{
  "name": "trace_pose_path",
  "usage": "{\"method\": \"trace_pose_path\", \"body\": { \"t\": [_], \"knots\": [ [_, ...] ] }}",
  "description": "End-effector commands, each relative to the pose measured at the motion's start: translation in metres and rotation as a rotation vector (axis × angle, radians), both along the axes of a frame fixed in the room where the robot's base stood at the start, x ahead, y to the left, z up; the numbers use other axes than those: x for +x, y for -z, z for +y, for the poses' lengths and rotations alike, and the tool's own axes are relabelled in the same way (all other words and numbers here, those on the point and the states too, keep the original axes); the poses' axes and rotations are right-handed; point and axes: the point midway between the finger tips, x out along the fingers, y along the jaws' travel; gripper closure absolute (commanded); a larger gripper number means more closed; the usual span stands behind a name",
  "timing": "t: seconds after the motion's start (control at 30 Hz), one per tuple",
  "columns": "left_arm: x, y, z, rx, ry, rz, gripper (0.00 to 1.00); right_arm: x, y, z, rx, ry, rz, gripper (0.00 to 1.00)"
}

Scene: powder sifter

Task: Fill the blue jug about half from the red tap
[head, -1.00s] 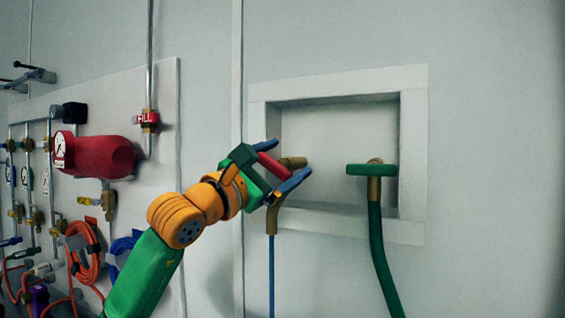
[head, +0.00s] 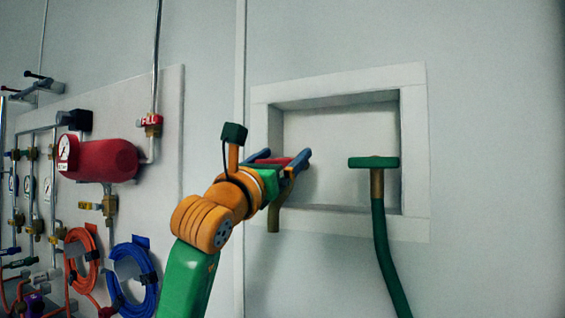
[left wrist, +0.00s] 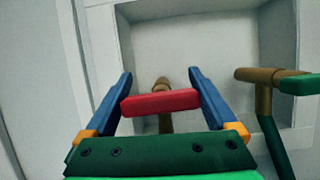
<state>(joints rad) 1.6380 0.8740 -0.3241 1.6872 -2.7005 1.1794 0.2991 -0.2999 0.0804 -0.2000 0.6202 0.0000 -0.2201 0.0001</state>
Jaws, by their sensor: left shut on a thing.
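The red tap's bar handle (head: 276,161) is in the wall recess, between the blue fingers of my left gripper (head: 281,158). In the left wrist view the red handle (left wrist: 160,102) spans the gap between both fingers, and my left gripper (left wrist: 163,98) is shut on it. The tap's brass spout (head: 273,222) points down below the gripper, with no stream visible under it. Part of the brass body (left wrist: 165,124) shows behind the handle. The blue jug is not in view. My right gripper is not in view.
A green-handled tap (head: 373,162) with a green hose (head: 386,250) is close to the right, with a gap between. The recess frame (head: 415,155) surrounds both taps. A panel with a red tank (head: 100,160), pipes and coiled blue hose (head: 133,280) stands at left.

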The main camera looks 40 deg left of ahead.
Motion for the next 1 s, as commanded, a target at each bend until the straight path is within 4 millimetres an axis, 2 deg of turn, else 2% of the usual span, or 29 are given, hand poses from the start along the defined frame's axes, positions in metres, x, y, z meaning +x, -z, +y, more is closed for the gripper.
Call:
{"method": "trace_pose_path", "body": {
  "t": [0.67,0.7,0.9,1.0],
  "knots": [
    [0.001,0.001,0.001,-0.055,0.002,-0.012,0.66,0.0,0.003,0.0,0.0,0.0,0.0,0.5],
    [0.001,0.002,0.001,-0.055,0.001,-0.012,0.0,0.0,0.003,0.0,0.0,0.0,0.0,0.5],
    [0.001,0.002,0.0,-0.053,0.001,-0.013,0.0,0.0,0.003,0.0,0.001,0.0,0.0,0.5],
    [-0.007,0.008,-0.002,-0.053,0.001,-0.016,0.0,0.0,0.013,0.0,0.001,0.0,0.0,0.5]
  ]
}}
